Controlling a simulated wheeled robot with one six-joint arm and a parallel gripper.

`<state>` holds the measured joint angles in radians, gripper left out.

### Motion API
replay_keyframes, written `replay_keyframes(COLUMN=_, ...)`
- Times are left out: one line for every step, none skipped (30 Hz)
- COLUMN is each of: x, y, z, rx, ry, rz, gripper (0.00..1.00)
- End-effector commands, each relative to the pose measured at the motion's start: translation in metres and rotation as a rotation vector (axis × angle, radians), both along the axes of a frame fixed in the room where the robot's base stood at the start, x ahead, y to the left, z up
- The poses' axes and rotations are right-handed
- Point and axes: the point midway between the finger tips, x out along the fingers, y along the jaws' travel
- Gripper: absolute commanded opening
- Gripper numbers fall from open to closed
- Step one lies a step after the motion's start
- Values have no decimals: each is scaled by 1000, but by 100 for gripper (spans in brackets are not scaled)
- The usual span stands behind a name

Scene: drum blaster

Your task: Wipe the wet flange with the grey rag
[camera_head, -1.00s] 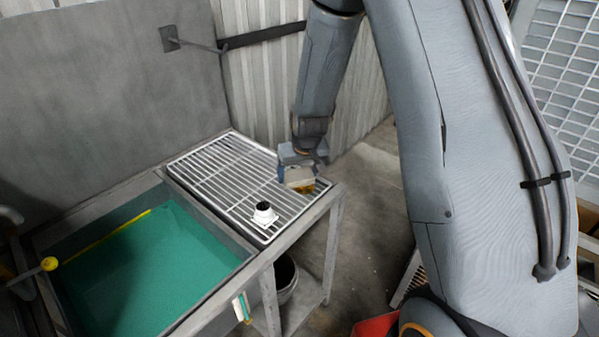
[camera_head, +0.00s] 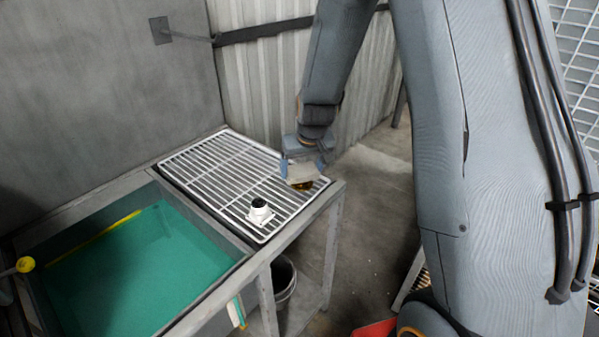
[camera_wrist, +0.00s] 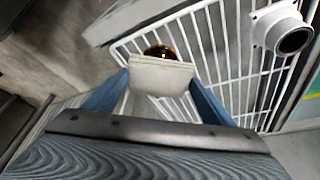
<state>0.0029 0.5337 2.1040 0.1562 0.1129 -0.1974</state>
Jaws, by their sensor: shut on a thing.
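My gripper (camera_head: 304,168) is shut on a pale grey-beige rag (camera_head: 305,174), which looks like a folded pad. In the wrist view the rag (camera_wrist: 160,75) sits between the two blue fingers of my gripper (camera_wrist: 163,88). A glossy gold-brown round part (camera_wrist: 160,51), seemingly the wet flange, shows just beyond the rag, partly hidden by it. In the head view this part (camera_head: 304,186) lies under the rag near the rack's right edge. I cannot tell whether the rag touches it.
A white fitting with a black bore (camera_head: 260,212) stands on the white wire rack (camera_head: 215,166), left of my gripper. A basin of green liquid (camera_head: 140,265) adjoins the rack. A bucket (camera_head: 284,280) stands below. A grey wall rises behind.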

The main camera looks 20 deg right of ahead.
Motion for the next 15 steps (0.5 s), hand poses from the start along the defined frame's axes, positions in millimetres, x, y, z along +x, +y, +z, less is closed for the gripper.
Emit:
replay_keyframes(x=1, y=-1, z=-2, rx=0, ry=-2, rz=-1, gripper=60)
replay_keyframes(x=1, y=-2, z=-2, rx=0, ry=-2, rz=-1, gripper=60)
replay_keyframes(x=1, y=-3, z=-2, rx=0, ry=-2, rz=-1, gripper=60)
replay_keyframes(x=1, y=-3, z=-2, rx=1, ry=-2, rz=-2, gripper=60)
replay_keyframes(x=0, y=-4, z=-2, rx=2, ry=-2, rz=-1, gripper=60)
replay_keyframes(x=1, y=-7, z=-2, rx=1, ry=-1, rz=-3, gripper=60)
replay_keyframes(x=1, y=-9, z=-2, rx=1, ry=-1, rz=-2, gripper=60)
replay_keyframes(x=1, y=-10, z=-2, rx=1, ry=-1, rz=-2, gripper=60)
replay_keyframes(x=1, y=-13, z=-2, rx=1, ry=-1, rz=-2, gripper=60)
replay_keyframes(x=1, y=-15, z=-2, rx=0, ry=-2, rz=-2, gripper=60)
replay_keyframes(x=1, y=-17, z=-2, rx=0, ry=-1, rz=-2, gripper=60)
replay_keyframes(x=1, y=-19, z=-2, rx=1, ry=-1, rz=-3, gripper=60)
replay_keyframes(x=1, y=-20, z=-2, rx=1, ry=0, rz=-3, gripper=60)
replay_keyframes(x=1, y=-21, z=-2, rx=1, ry=0, rz=-3, gripper=60)
replay_keyframes(x=1, y=-23, z=-2, rx=0, ry=0, rz=-1, gripper=60)
